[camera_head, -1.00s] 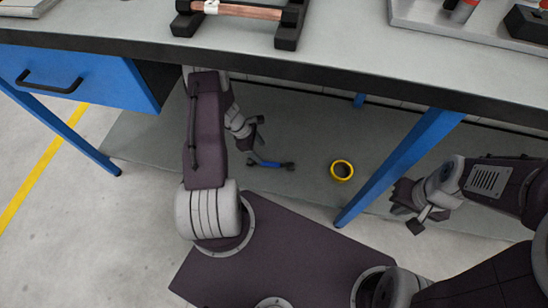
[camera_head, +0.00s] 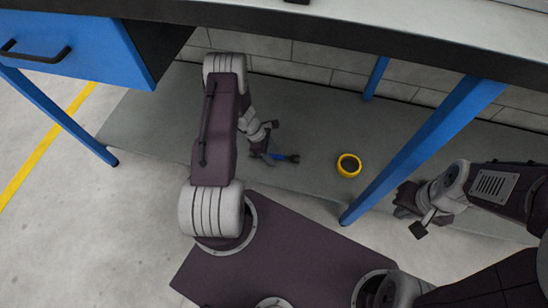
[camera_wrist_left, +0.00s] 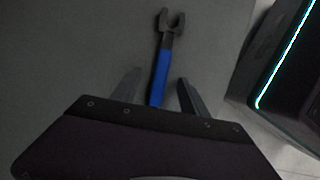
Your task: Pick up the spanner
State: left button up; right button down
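The spanner, with a blue handle (camera_head: 288,158) and a dark open jaw, lies flat on the grey lower shelf under the bench. In the left wrist view the spanner (camera_wrist_left: 162,72) points away from me, its handle running back between my fingers and its near end hidden by the gripper body. My left gripper (camera_head: 270,142) is open over the handle, one finger on each side. It also shows in the left wrist view (camera_wrist_left: 157,85), with visible gaps on both sides. My right gripper (camera_head: 411,214) is open and empty near the right table leg.
A yellow ring-shaped roll (camera_head: 348,166) lies on the shelf (camera_head: 320,120) right of the spanner. A blue table leg (camera_head: 420,150) stands between it and my right arm. A blue drawer (camera_head: 75,45) hangs at upper left. The bench top edge (camera_head: 400,40) is above.

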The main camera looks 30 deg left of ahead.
aim_at(272, 155)
pick_arm(q)
grip_shut()
jog(key=shift+r, duration=0.1)
jog(key=shift+r+p, duration=0.25)
jog(key=shift+p, duration=0.05)
notch_tip(272, 155, up, 4)
jog(key=p, duration=0.3)
jog(key=shift+r, duration=0.25)
jog(key=d+r+p, duration=0.1)
jog(key=d+r, duration=0.2)
jog(key=d, duration=0.2)
jog(key=s+d+r+p, duration=0.1)
jog(key=d+r, duration=0.2)
jog(key=d, duration=0.3)
jog(key=shift+s+d+p, duration=0.3)
